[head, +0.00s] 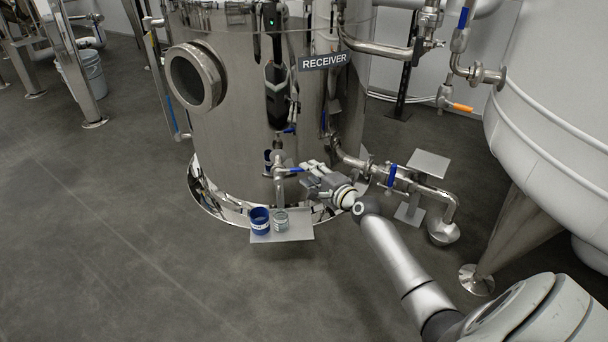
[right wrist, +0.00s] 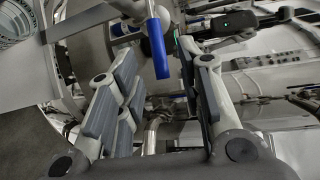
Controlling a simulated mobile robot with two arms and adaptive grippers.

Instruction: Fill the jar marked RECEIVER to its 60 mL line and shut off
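The RECEIVER sign (head: 325,61) is on the shiny steel tank (head: 235,125). A sampling tap (head: 279,180) with a blue lever (head: 291,170) comes out low on the tank. A small clear or grey jar (head: 281,221) stands on a steel shelf (head: 298,235), beneath the tap's spout; its level cannot be read. A marked jar also shows in the right wrist view (right wrist: 14,24). My right gripper (head: 308,168) is beside the lever; in the right wrist view it is open, with the blue lever (right wrist: 157,48) between its spread fingers, apart from both. My left gripper is out of view.
A blue cup (head: 260,220) stands left of the jar on the shelf. Right of my gripper, a drain pipe has a blue-handled valve (head: 391,175). A small stand (head: 428,165) and a white cone-bottomed tank (head: 560,120) are on the right.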

